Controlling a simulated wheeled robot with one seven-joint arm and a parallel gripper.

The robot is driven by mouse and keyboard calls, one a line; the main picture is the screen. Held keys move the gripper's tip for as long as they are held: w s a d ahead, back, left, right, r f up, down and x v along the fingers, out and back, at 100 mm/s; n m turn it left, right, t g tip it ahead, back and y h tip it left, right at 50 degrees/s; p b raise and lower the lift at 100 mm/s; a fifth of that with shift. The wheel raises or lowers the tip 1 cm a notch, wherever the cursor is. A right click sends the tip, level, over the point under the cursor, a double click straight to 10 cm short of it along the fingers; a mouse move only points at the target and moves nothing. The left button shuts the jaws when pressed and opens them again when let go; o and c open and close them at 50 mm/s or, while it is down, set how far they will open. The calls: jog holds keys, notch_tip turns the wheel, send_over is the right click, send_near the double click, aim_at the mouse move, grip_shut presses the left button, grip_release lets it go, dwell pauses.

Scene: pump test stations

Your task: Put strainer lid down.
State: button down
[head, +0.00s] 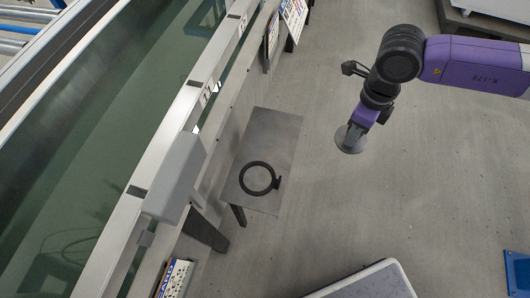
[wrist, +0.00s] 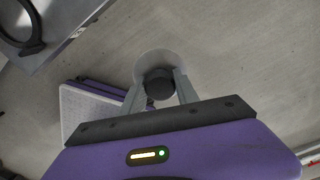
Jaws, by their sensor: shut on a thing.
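The strainer lid (head: 350,140) is a flat grey disc that hangs under my gripper (head: 358,122) in the head view. In the wrist view my gripper (wrist: 159,86) is shut on the dark round knob of the lid (wrist: 172,59), and part of the disc shows beyond the knob. The lid is held in the air over the concrete floor, right of a grey metal shelf (head: 270,145) and apart from it. A black ring (head: 245,191) with a small tab lies on the shelf.
A long greenish tank (head: 90,130) with a pale metal rim runs along the left. A light-topped table (head: 370,285) stands at the bottom, and a blue item (head: 517,272) lies at the lower right. The shelf's far part is bare. Open floor lies around my arm.

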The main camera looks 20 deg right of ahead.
jog(key=shift+w+a, duration=0.1)
jog(key=shift+a, duration=0.05)
jog(key=shift+m, duration=0.3)
jog(key=w+a+b, duration=0.1)
jog(key=w+a, duration=0.2)
jog(key=a, duration=0.1)
jog(key=w+a+b, duration=0.1)
jog(key=w+a, duration=0.3)
jog(key=a, duration=0.1)
jog(key=w+a+b, duration=0.2)
jog(key=w+a, duration=0.1)
jog(key=a, duration=0.2)
jog(key=shift+w+a, duration=0.15)
jog(key=shift+w, duration=0.05)
jog(key=shift+f+b, duration=0.35)
jog(key=shift+b, duration=0.15)
jog(key=c, duration=0.9)
grip_release()
jog(key=shift+r, duration=0.1)
